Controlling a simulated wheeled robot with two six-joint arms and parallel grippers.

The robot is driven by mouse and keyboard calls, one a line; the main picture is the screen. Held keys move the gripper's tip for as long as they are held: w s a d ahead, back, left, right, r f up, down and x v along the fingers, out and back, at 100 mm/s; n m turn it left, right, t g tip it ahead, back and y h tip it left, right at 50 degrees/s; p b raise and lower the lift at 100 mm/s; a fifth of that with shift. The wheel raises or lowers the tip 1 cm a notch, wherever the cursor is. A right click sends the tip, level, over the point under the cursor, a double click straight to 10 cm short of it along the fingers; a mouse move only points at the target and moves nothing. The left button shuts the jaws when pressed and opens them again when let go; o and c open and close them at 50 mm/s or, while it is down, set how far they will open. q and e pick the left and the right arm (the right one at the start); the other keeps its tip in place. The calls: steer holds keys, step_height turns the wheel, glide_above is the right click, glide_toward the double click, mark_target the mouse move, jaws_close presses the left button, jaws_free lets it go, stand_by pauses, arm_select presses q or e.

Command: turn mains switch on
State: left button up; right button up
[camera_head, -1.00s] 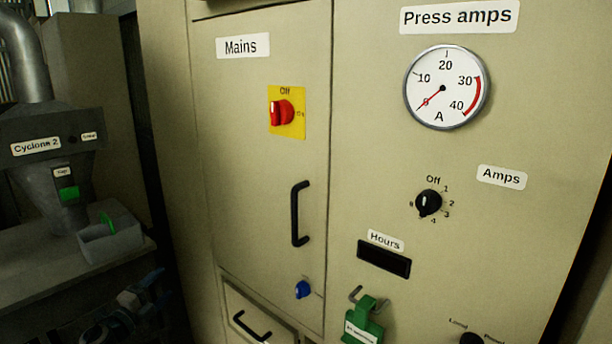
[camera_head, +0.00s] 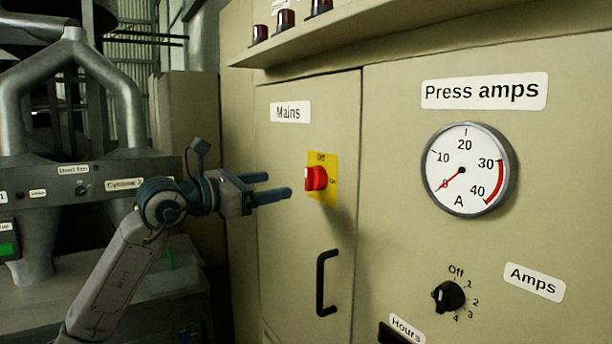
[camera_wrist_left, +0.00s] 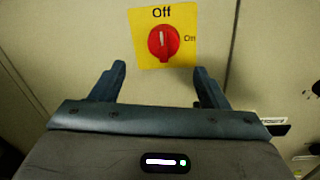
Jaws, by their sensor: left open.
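The mains switch is a red rotary knob (camera_head: 316,178) on a yellow plate (camera_head: 329,196), below the "Mains" label (camera_head: 291,111) on the beige cabinet door. In the left wrist view the red knob (camera_wrist_left: 162,42) has its white mark pointing up at "Off", with "On" to its right on the yellow plate (camera_wrist_left: 186,17). My left gripper (camera_head: 274,187) is open and empty, just left of the knob and apart from it. In the left wrist view its two fingers (camera_wrist_left: 160,85) are spread below the knob. My right gripper is not in view.
A black door handle (camera_head: 321,283) stands out below the switch. To the right are the press amps gauge (camera_head: 466,170), its needle at 0, and a black amps selector (camera_head: 447,296). A ledge with red lamps (camera_head: 287,20) juts out above. Cyclone equipment (camera_head: 95,180) stands at left.

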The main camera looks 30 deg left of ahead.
mark_target(307, 180)
arm_select(q)
steer(key=p+x, duration=0.1)
steer(key=x, duration=0.1)
steer(key=p+x, duration=0.1)
steer(key=x, duration=0.2)
steer(key=p+x, duration=0.2)
steer(key=shift+w+d+r, duration=0.2)
steer(key=shift+d, duration=0.25)
steer(key=shift+w+d, duration=0.3)
steer(key=shift+w, duration=0.2)
steer(key=shift+f, duration=0.15)
steer(key=c, duration=1.4)
steer(key=shift+o, duration=0.2)
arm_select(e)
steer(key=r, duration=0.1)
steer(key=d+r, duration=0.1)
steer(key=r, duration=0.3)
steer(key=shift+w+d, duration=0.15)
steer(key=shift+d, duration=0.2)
